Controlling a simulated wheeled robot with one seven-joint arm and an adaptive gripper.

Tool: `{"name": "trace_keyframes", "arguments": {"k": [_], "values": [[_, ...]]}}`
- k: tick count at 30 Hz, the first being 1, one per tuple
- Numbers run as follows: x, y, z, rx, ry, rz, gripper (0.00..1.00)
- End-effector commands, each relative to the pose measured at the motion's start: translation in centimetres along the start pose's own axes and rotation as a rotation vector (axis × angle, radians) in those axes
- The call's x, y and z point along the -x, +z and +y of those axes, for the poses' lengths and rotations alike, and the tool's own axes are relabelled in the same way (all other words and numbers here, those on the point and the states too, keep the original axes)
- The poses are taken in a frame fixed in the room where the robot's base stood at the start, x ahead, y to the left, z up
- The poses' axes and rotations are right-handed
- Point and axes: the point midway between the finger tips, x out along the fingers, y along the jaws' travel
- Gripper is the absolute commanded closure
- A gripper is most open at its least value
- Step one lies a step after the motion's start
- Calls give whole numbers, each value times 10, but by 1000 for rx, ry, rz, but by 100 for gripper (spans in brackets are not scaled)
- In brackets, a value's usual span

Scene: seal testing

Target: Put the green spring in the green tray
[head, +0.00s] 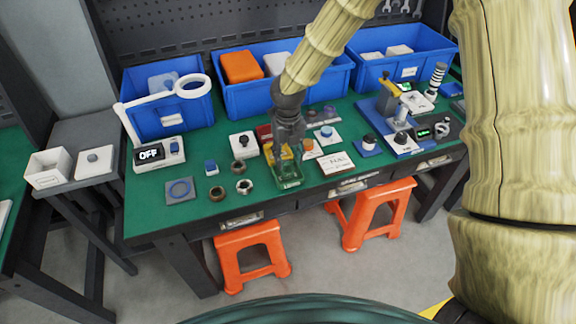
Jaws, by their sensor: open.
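The green tray (291,184) is a small see-through box near the front edge of the green-topped workbench. My gripper (289,158) is open and points down over the tray area, beside a small yellow tray (270,157). The gripper covers part of both trays. I cannot tell whether the fingers touch anything.
A white card (337,163) and a blue press (400,138) stand to the right. Blue bins (258,98) line the back. Orange stools (250,245) stand in front.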

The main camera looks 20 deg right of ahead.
Motion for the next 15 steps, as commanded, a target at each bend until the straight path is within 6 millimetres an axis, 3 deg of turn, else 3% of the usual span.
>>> {"name": "trace_keyframes", "arguments": {"k": [7,15], "values": [[37,1,0,-1,2,-3,57],[59,0,0,1,0,-1,57]]}}
